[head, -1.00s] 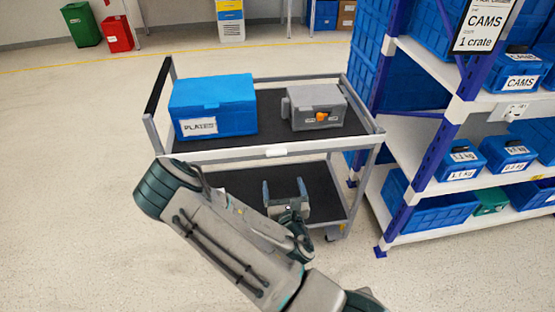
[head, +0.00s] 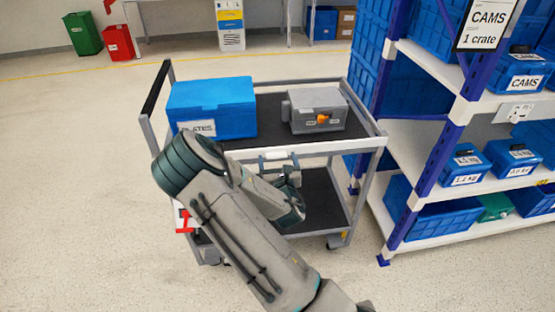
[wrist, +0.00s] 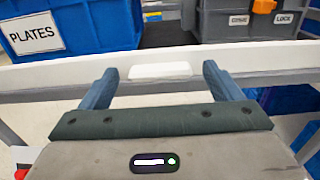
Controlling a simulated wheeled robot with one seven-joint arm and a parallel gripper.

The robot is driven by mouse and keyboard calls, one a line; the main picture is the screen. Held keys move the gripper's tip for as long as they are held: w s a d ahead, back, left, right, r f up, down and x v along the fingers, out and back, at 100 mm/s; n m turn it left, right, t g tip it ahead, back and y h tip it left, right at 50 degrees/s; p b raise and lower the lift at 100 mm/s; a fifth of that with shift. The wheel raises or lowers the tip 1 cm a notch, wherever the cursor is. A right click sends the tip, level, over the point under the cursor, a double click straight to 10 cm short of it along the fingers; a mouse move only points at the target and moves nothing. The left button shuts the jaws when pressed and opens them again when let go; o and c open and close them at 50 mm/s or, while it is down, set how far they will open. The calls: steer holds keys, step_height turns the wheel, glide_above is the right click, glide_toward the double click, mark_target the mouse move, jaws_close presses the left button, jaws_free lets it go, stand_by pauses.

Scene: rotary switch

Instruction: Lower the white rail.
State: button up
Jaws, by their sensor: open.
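The white rail (head: 340,146) runs along the front of the trolley's top shelf and is up. It crosses the wrist view (wrist: 60,72) from side to side. A paler white tab (wrist: 160,70) sits at its middle. My gripper (head: 278,158) is at the middle of the rail, just in front of it. In the wrist view the gripper (wrist: 159,72) is open, with one finger on each side of the tab. Nothing is held. I cannot tell whether the fingertips touch the rail. My arm hides the rail's left part in the head view.
On the trolley's top shelf (head: 270,110) are a blue PLATES crate (head: 212,105) and a grey box (head: 318,110) with an orange knob (head: 323,118). A blue-and-white rack (head: 440,150) with crates stands close at right.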

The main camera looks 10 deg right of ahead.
steer(key=shift+w, duration=0.2)
steer(key=c, duration=1.4)
step_height(320, 180, down, 6)
steer(key=b, duration=0.6)
steer(key=shift+s, duration=0.1)
steer(key=shift+f, duration=0.1)
steer(key=o, duration=1.4)
